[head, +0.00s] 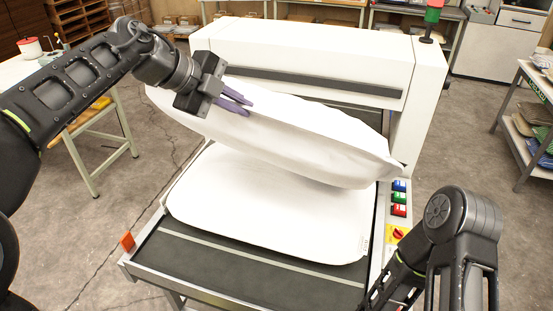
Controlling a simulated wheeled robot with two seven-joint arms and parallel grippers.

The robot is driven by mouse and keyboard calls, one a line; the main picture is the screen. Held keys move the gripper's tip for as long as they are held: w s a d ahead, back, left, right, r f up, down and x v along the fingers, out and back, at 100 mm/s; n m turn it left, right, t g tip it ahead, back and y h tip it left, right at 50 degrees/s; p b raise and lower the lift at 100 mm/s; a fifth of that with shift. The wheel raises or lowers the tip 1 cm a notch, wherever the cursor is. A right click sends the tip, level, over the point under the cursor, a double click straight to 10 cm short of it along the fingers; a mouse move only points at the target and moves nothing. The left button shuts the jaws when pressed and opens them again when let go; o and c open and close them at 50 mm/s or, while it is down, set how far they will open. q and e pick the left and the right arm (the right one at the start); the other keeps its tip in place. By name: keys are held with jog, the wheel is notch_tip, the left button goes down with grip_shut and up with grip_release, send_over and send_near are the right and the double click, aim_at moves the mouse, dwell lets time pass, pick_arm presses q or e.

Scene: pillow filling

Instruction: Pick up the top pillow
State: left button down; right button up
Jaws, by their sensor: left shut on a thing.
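A white top pillow (285,135) is tilted and raised above a second white pillow (260,215), its left end higher than its right. My left gripper (236,101) has purple fingers and is shut on the top pillow near its upper left edge. The lower pillow lies flat on the dark conveyor belt (230,262). The right end of the top pillow hangs low near the machine's side; I cannot tell if it touches anything. My right arm comes in at the lower right, and its gripper is out of view.
A white machine housing (300,50) spans the belt behind the pillows. Coloured buttons (398,198) and a yellow-red switch (398,233) sit on the right side rail. A table (70,110) stands at left, a shelf (537,115) at right. The belt's front is bare.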

pick_arm(q)
jog(key=shift+r, duration=0.2)
jog(key=shift+r, duration=3)
